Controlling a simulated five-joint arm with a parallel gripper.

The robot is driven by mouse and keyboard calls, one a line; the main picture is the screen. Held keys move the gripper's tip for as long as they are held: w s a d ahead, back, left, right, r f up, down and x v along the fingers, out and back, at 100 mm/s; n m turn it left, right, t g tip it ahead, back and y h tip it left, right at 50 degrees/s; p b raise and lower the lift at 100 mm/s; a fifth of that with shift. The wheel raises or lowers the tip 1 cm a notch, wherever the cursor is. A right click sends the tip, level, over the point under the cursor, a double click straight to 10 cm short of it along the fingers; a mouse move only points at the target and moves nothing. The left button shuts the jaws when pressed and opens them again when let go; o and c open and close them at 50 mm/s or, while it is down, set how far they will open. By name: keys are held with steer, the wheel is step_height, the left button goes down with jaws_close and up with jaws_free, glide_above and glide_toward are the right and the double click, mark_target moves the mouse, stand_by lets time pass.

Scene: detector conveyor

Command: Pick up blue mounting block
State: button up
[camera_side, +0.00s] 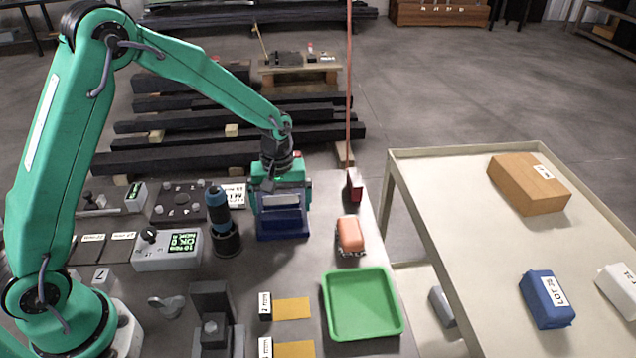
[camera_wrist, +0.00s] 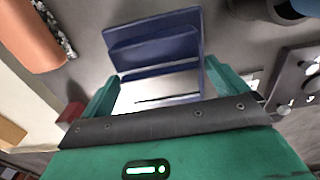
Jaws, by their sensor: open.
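The blue mounting block (camera_side: 283,224) stands on the dark bench below the end of my arm. It is dark blue, with a raised back part and a pale, shiny upper face. My gripper (camera_side: 281,197) is open above and around its upper part, with one green finger on each side. In the wrist view, the block (camera_wrist: 155,48) lies ahead of and partly between the spread fingers of my gripper (camera_wrist: 162,73). Whether either finger touches the block I cannot tell. The block's lower far side is hidden.
A black-and-blue cylinder (camera_side: 222,225) stands close left of the block. An orange brush-like piece (camera_side: 350,235) and a small red block (camera_side: 354,186) are to the right. A green tray (camera_side: 361,305) lies in front, empty. A side table (camera_side: 440,215) holds boxes.

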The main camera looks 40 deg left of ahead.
mark_target(281, 200)
steer(key=c, duration=1.3)
steer(key=shift+o, duration=0.2)
steer(key=shift+r, duration=0.15)
step_height(281, 200, up, 10)
steer(key=shift+f, duration=0.1)
